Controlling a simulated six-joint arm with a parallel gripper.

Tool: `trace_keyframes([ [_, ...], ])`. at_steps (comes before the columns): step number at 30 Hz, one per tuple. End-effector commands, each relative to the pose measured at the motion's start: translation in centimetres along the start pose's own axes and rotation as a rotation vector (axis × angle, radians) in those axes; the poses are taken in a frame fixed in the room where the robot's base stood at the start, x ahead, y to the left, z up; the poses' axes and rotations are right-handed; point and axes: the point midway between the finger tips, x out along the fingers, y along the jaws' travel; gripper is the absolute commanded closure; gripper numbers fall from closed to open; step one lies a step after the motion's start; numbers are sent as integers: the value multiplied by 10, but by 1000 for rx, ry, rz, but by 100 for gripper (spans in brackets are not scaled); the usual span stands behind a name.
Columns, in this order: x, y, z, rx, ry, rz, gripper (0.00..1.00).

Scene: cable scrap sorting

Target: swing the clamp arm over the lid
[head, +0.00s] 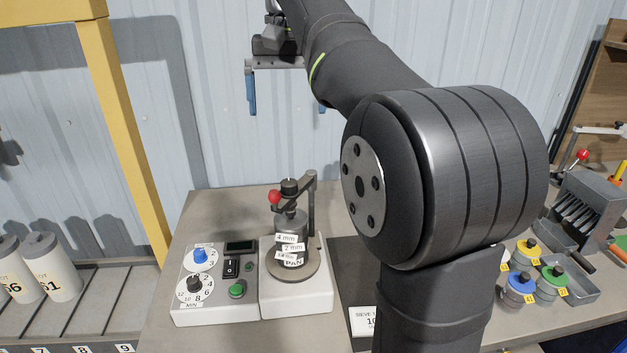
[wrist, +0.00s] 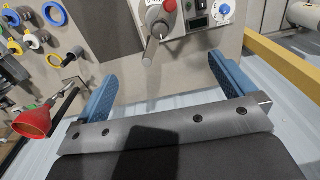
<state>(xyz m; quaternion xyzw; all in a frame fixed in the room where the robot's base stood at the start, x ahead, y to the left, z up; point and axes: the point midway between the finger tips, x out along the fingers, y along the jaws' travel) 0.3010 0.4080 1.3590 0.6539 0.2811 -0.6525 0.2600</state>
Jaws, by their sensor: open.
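The shaker (head: 296,297) is a white box on the bench with a sieve stack (head: 291,262) labelled 4 mm, 2 mm and PAN. A grey lid (head: 291,221) tops the stack. The clamp arm (head: 300,186) joins the upright post (head: 311,212) and has a black knob and a red ball (head: 275,197). In the head view it overlaps the space above the lid; I cannot tell whether it is centred there. The wrist view also shows the clamp arm (wrist: 158,32). My gripper (head: 286,108) is open and empty, high behind the shaker by the wall; both blue fingers show in the wrist view (wrist: 162,70).
A control panel (head: 215,284) with blue and black dials and a green button adjoins the shaker on its left. My arm hides the bench to its right. Beyond stand coloured-lid jars (head: 519,287) and a grey slotted box (head: 585,212). A yellow post (head: 125,140) rises at left.

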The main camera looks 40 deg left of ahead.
Motion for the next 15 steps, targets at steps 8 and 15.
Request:
trace_keyframes([
  [8,-1,0,0,0,0,0,0],
  [15,7,0,0,0,-2,0,0],
])
